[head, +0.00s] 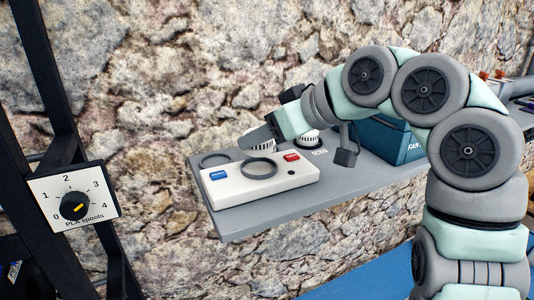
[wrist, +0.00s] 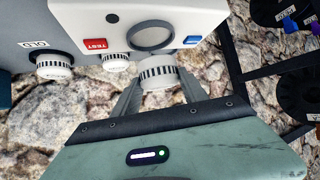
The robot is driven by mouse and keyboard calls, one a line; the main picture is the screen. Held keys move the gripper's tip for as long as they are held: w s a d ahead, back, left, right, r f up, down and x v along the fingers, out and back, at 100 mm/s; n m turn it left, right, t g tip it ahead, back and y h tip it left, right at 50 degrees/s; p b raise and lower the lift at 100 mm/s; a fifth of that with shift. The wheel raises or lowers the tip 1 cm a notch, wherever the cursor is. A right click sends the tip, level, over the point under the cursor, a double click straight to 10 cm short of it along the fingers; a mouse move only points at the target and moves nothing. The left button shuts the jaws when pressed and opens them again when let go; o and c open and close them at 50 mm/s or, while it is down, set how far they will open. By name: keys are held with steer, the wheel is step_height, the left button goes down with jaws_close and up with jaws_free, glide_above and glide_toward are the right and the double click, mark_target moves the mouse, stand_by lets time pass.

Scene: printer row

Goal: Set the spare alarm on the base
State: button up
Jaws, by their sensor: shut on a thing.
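My gripper (head: 260,138) is shut on a white round alarm with a dark slotted band (wrist: 158,72), held between its fingers in the wrist view. In the head view this alarm (head: 264,146) is partly hidden by the gripper, just behind the ring on the white box. The white box (head: 230,190) carries a dark raised ring (head: 259,168), a blue label and a red label reading TEST. The ring on the box (wrist: 150,38) is empty. Another thin dark ring (head: 214,160) lies flat on the shelf behind the box. I cannot tell which ring is the base.
Two more white alarms stand near the held one in the wrist view: one close by (wrist: 115,63), one (wrist: 55,66) beside an OLD label (wrist: 38,44). The grey shelf (head: 350,180) carries a teal box (head: 385,140) at right. A dial panel (head: 74,196) is at left.

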mark_target(270, 151)
steer(key=shift+f, duration=1.9)
steer(key=shift+f, duration=0.2)
steer(key=o, duration=1.4)
steer(key=shift+r, duration=0.1)
steer(key=shift+s+d+r, duration=0.1)
steer(key=shift+d+r, duration=0.1)
steer(key=b+v, duration=0.1)
steer(key=v, duration=1)
steer(key=shift+s+d+b, duration=0.2)
steer(key=shift+s+b, duration=0.05)
steer(key=shift+b, duration=0.05)
steer(key=shift+r, duration=0.1)
